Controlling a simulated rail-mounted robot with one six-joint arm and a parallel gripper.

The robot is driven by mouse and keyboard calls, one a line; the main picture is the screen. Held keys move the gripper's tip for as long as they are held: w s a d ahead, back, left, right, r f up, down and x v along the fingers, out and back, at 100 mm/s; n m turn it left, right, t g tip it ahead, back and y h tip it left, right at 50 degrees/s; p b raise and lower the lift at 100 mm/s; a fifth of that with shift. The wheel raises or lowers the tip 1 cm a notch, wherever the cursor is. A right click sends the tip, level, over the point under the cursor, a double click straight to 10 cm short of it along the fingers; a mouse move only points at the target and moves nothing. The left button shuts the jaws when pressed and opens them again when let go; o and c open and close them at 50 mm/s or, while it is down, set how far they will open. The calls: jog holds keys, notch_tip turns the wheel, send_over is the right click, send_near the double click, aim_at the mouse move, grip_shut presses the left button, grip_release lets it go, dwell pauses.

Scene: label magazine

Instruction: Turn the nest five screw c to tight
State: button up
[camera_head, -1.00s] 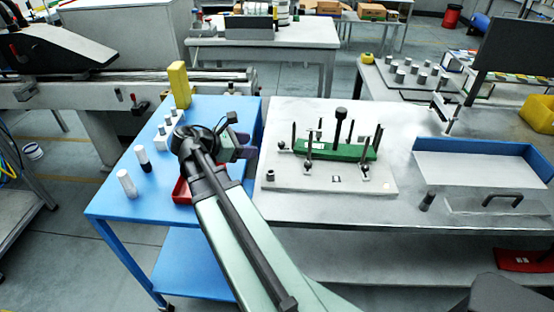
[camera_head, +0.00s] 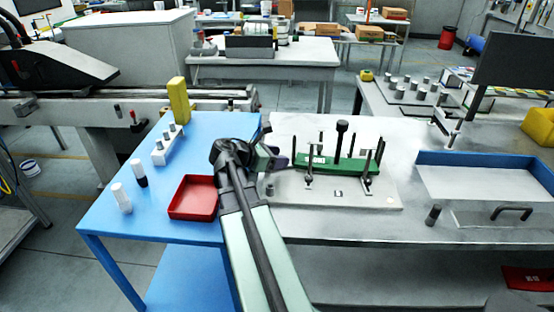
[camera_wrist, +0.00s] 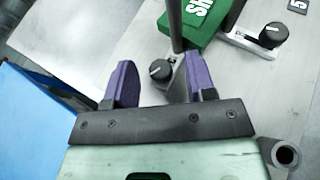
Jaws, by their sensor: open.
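My gripper (camera_wrist: 160,66) is open, its two purple fingers apart. In the wrist view a dark round knob with a pale mark (camera_wrist: 161,72) shows between the fingertips, with no clear contact. A second dark knob with a pale mark (camera_wrist: 273,36) sits on a metal bracket to the right. I cannot tell which knob is screw c. A green block with white letters (camera_wrist: 205,18) lies beyond them, and a label reading 5 (camera_wrist: 298,5) is at the top right. In the head view my gripper (camera_head: 280,162) is at the left end of the green block (camera_head: 330,164).
The grey fixture plate (camera_head: 335,200) carries several upright dark posts and a tall black-topped post (camera_head: 341,138). A red tray (camera_head: 194,198) sits on the blue table (camera_head: 120,235) at left. A blue-edged tray (camera_head: 480,180) stands at right.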

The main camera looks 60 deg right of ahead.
jog(key=c, duration=0.9)
jog(key=shift+w+d+m+g+y, duration=0.1)
jog(key=shift+w+m+g+y, duration=0.05)
jog(key=shift+m+g+y, duration=0.4)
jog(key=shift+w+d+m+g+y, duration=0.1)
jog(key=shift+m+g+y, duration=0.25)
jog(key=shift+m+g, duration=0.35)
jog(key=shift+d+m+g+y, duration=0.1)
jog(key=shift+m+g+y, duration=1.4)
jog(key=shift+m, duration=0.35)
jog(key=o, duration=0.9)
